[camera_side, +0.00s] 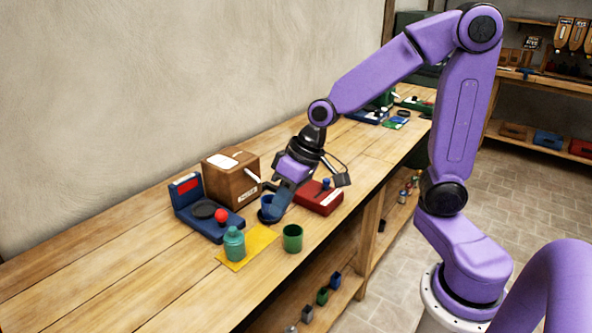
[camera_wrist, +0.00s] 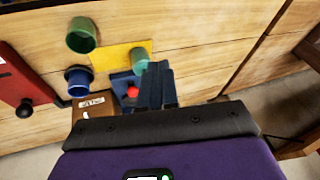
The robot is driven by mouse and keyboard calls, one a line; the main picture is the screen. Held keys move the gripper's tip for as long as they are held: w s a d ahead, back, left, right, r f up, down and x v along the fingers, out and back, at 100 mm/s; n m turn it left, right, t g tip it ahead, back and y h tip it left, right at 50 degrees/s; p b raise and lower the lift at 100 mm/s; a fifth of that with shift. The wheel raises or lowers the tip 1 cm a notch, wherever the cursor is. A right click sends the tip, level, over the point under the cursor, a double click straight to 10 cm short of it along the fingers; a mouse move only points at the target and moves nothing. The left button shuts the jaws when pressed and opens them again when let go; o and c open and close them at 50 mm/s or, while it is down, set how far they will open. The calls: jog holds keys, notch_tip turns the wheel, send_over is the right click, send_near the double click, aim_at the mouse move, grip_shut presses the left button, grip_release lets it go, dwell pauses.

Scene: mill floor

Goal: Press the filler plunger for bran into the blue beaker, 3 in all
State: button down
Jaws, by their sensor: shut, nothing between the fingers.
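The blue beaker (camera_side: 266,203) stands on the bench in front of the brown wooden box, partly behind my fingers; it also shows in the wrist view (camera_wrist: 77,81). The brown box (camera_side: 224,182) has a small label too small to read and a pale rod on its right; its top shows in the wrist view (camera_wrist: 93,109). I cannot tell which is the bran filler. My gripper (camera_side: 277,213) is shut and empty, pointing down beside the blue beaker; its fingers show in the wrist view (camera_wrist: 156,83).
A green cup (camera_side: 292,239) stands near the bench's front edge. A teal bottle (camera_side: 234,244) stands on a yellow mat (camera_side: 255,242). A blue device with a red ball (camera_side: 221,215) and black disc is at left. The bench's left end is clear.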

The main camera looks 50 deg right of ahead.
jog(key=w+d+m+t+h, duration=0.2)
jog(key=w+d+m+t, duration=0.2)
jog(key=w+d+m, duration=0.75)
jog(key=w+d+m+h, duration=0.2)
jog(key=w+d, duration=0.1)
jog(key=d, duration=0.6)
jog(key=w+d+m+t+h, duration=0.1)
jog(key=w+d+m+h, duration=0.1)
jog(key=d, duration=0.7)
jog(key=shift+w+d+h, duration=0.35)
jog(key=shift+w+h, duration=0.45)
jog(key=shift+w, duration=0.2)
jog(key=shift+f+m, duration=0.2)
jog(key=shift+m, duration=0.05)
jog(key=shift+f, duration=4.3)
jog(key=shift+f, duration=0.1)
jog(key=shift+f, duration=0.35)
jog(key=shift+f, duration=0.95)
